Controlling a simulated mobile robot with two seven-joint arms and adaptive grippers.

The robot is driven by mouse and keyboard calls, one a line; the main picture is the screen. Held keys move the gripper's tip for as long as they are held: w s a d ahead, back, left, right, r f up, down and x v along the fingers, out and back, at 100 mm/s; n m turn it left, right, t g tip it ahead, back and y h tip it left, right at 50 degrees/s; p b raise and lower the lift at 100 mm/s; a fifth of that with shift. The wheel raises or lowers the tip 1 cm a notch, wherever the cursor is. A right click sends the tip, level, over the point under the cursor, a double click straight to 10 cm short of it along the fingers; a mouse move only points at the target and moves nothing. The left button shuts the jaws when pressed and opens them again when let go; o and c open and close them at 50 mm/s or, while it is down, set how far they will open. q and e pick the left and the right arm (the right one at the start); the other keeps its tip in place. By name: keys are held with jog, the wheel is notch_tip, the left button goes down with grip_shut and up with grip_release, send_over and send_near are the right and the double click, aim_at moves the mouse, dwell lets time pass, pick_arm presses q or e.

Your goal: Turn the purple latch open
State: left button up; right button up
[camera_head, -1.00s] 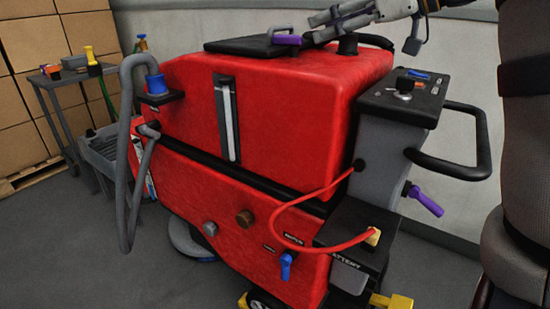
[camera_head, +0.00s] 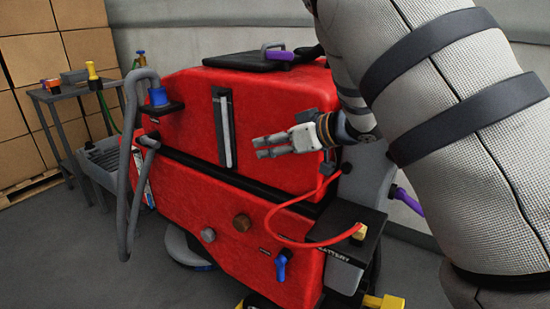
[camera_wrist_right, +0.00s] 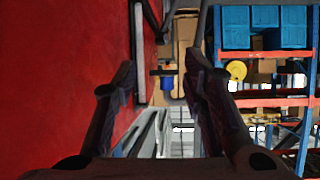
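A purple latch (camera_head: 279,55) sits at the front edge of the black lid (camera_head: 249,62) on top of the red scrubber tank (camera_head: 286,95). A grey loop rises beside it. Another purple handle (camera_head: 407,200) shows low at the right behind the machine, partly hidden by my right arm. My right gripper (camera_head: 259,147) is in front of the red tank's side, well below the lid latch, pointing left. Its fingers are apart with nothing between them. In the right wrist view the open fingers (camera_wrist_right: 163,80) run alongside the red wall; no purple latch shows there. My left gripper is out of view.
A red cable (camera_head: 280,235) loops to the battery box (camera_head: 345,235). A blue valve (camera_head: 282,263) sits low on the front. A grey hose (camera_head: 127,170) hangs at left. A cart (camera_head: 70,98) and boxes stand behind. My right arm hides the control panel.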

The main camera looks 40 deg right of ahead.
jog(key=shift+s+a+f, duration=0.15)
jog(key=shift+a+f, duration=0.05)
jog(key=shift+f, duration=0.55)
jog(key=shift+s+a+f, duration=0.1)
jog(key=shift+a+f, duration=0.05)
jog(key=shift+f, duration=0.55)
